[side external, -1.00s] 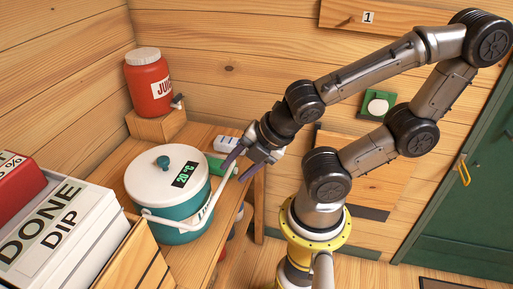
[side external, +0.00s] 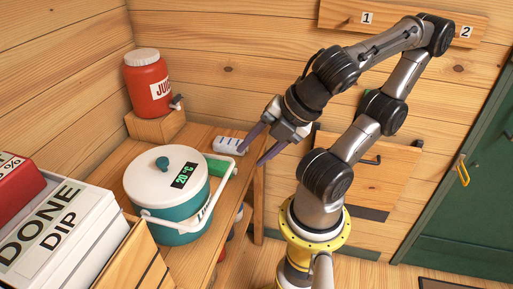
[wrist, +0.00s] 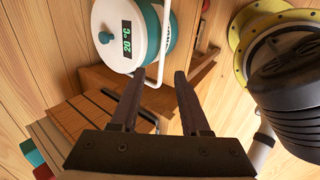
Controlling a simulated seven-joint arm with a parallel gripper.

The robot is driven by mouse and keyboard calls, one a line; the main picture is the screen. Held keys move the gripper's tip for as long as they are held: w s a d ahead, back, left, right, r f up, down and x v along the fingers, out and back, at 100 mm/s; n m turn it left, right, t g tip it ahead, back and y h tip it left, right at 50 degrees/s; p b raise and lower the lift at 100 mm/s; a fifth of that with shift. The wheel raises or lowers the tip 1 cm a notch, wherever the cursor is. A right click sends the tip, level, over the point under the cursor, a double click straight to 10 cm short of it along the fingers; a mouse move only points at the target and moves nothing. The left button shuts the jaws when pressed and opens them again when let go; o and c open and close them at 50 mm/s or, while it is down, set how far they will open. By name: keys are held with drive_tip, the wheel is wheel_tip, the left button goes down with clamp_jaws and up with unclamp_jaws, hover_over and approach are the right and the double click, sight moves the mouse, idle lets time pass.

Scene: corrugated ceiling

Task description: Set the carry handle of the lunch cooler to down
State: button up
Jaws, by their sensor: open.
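The lunch cooler (side external: 165,190) is a teal tub with a white lid, a dark teal knob and a green "20 °C" display. It stands on the wooden bench. Its white carry handle (side external: 168,222) runs from the left of the tub around the front and rises on the right, beside the wall of the tub. My gripper (side external: 260,156) is open and empty, above and right of the cooler, apart from the handle. In the wrist view the cooler (wrist: 123,42) is at the top, and the handle (wrist: 163,52) crosses down toward the open fingers (wrist: 158,84).
A red juice jug (side external: 148,82) stands on a wooden block at the back. A white switch box (side external: 229,146) lies behind the cooler. A wooden crate and a white "DONE DIP" box (side external: 62,235) stand at the left. The bench (side external: 108,176) ends right of the cooler.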

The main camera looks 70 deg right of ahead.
drive_tip(key=shift+r, duration=0.1)
drive_tip(key=c, duration=0.4)
drive_tip(key=shift+s+d+n, duration=0.1)
drive_tip(key=shift+n, duration=0.3)
drive_tip(key=shift+c, duration=1.1)
drive_tip(key=shift+s+n, duration=0.15)
drive_tip(key=shift+n, duration=0.15)
clamp_jaws()
drive_tip(key=w+a+r+n+g+h, duration=0.1)
drive_tip(key=w+a+r+n+g, duration=0.1)
drive_tip(key=w+a+r+g, duration=0.35)
drive_tip(key=w+d+f+m+g, duration=0.1)
drive_tip(key=w+d+g, duration=0.15)
drive_tip(key=w, duration=0.35)
wheel_tip(320, 180, down, 16)
drive_tip(key=d+m+g+y, duration=0.1)
drive_tip(key=d+m, duration=0.1)
drive_tip(key=shift+s+d+f+g, duration=0.2)
drive_tip(key=shift+d+f+g, duration=0.1)
drive_tip(key=shift+d, duration=0.1)
